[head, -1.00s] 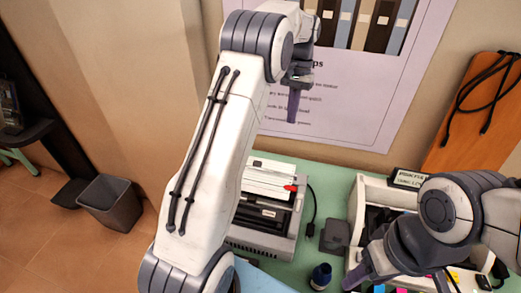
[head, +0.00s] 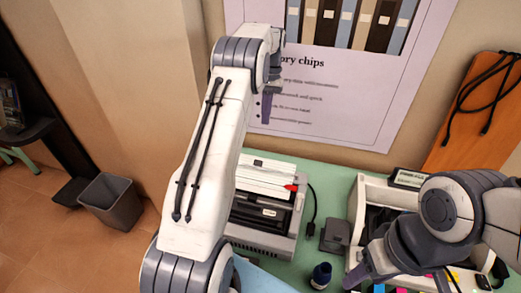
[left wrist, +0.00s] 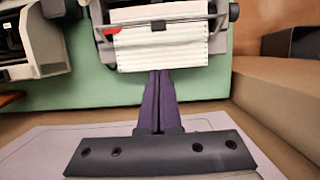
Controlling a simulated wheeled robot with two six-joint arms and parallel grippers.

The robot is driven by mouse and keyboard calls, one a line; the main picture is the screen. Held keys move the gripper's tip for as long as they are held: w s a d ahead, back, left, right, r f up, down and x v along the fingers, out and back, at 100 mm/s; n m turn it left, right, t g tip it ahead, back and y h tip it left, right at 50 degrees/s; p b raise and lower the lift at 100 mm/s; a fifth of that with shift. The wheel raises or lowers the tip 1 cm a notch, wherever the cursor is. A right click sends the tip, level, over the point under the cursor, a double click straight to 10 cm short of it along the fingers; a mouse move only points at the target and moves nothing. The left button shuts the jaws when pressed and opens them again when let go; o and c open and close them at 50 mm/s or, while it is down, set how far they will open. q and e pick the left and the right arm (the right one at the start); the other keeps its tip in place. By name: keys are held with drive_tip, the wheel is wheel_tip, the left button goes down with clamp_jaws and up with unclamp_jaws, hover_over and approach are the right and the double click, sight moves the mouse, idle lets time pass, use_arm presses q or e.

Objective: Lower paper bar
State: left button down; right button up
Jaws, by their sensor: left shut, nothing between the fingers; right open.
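The printer (head: 266,240) stands on the green table, with white paper (head: 265,182) at its back and a red tab (head: 291,187) on the right. In the left wrist view the printer is at the top, its paper (left wrist: 160,50) hanging toward my fingers. A thin bar with a small dark piece (left wrist: 158,25) seems to cross the paper; its height is hard to tell. My left gripper (head: 266,112) is shut and empty, above and behind the printer; its fingertips (left wrist: 159,72) show just below the paper's edge. My right gripper (head: 401,283) is open at the lower right, partly cut off.
A white open-topped case (head: 352,215) stands right of the printer. A poster (head: 330,110) hangs on the wall close behind my left gripper.

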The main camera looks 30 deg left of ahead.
sight(258, 166)
use_arm(q)
drive_tip(key=s+d+f+p, duration=0.1)
drive_tip(key=s+f+p, duration=0.3)
drive_tip(key=f, duration=0.5)
drive_tip(key=shift+s+d+f, duration=0.25)
drive_tip(key=shift+s+f, duration=0.15)
drive_tip(key=shift+s, duration=0.45)
